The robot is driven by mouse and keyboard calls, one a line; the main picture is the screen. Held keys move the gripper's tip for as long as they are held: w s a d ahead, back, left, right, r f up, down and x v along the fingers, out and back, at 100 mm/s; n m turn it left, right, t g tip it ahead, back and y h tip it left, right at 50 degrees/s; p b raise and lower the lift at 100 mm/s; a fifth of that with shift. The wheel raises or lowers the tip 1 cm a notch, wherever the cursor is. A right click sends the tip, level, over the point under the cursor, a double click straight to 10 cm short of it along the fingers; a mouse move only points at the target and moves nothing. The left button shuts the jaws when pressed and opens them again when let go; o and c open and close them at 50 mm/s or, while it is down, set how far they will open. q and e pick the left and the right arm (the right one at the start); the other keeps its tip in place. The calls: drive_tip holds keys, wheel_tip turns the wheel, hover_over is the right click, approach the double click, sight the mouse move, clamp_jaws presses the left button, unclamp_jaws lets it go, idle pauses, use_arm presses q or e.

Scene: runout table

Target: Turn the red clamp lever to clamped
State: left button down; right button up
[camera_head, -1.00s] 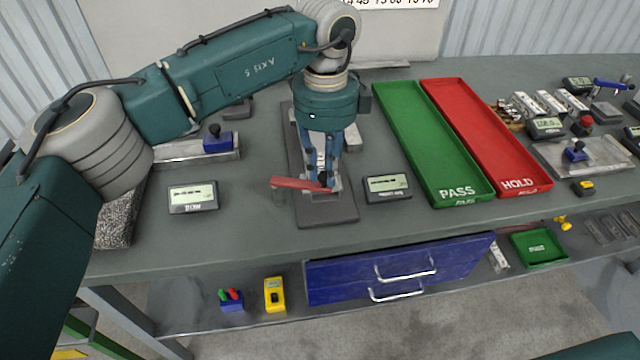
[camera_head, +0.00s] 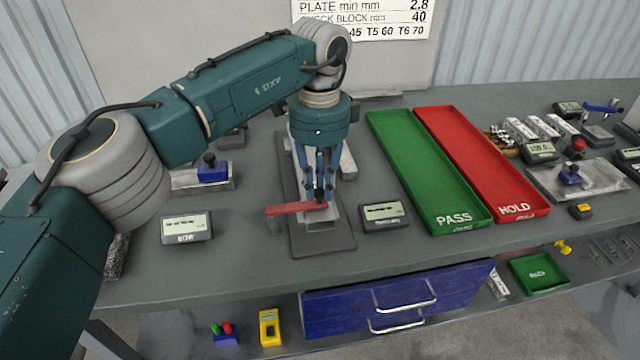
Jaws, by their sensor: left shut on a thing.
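The red clamp lever (camera_head: 290,208) lies across the near part of a grey fixture (camera_head: 322,242) at the middle left of the table. It points to the left in the picture. My left gripper (camera_head: 321,203) reaches down from above and is shut on the lever's right part. The fingertips hide part of the lever and the fixture behind. My right gripper is out of the picture.
Small display units stand left (camera_head: 187,228) and right (camera_head: 384,216) of the fixture. A green PASS tray (camera_head: 432,180) and a red HOLD tray (camera_head: 475,160) lie to the right. The table's front strip is bare.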

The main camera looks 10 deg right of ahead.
use_arm(q)
drive_tip(key=c, duration=1.6)
unclamp_jaws()
drive_tip(key=shift+a, duration=0.15)
drive_tip(key=shift+o, duration=0.2)
drive_tip(key=shift+r, duration=0.15)
wheel_tip(320, 180, up, 12)
